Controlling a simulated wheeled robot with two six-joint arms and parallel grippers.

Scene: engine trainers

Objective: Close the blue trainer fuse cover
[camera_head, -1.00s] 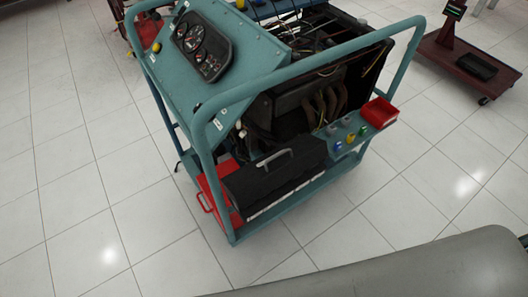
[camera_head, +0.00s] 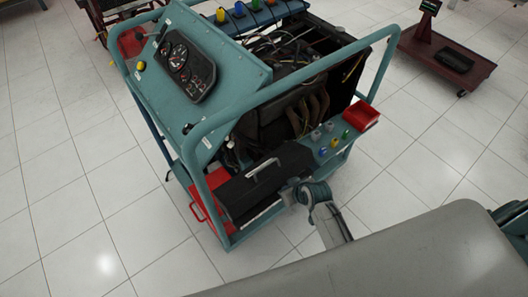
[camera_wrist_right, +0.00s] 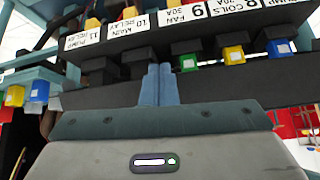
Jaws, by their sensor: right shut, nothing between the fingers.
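The blue trainer (camera_head: 215,125) stands on the floor in the head view. At its lower front is a black fuse cover (camera_head: 240,192) with a silver handle (camera_head: 265,166) and a white label strip below. The cover's angle is hard to judge. In the right wrist view, a row of labelled fuses (camera_wrist_right: 188,62) in several colours is exposed, with a long dark bar (camera_wrist_right: 225,88) nearer. My right gripper (camera_wrist_right: 159,70) is shut and empty, its tips close to the fuse row; contact is unclear. In the head view its arm reaches the cover's right end. My left gripper is out of view.
A red tray (camera_head: 361,115) and small coloured knobs (camera_head: 334,143) sit on the trainer's right-hand ledge. A red box (camera_head: 207,204) is beside the cover's left end. The blue tube frame (camera_head: 290,75) surrounds the engine. Floor at the left is clear.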

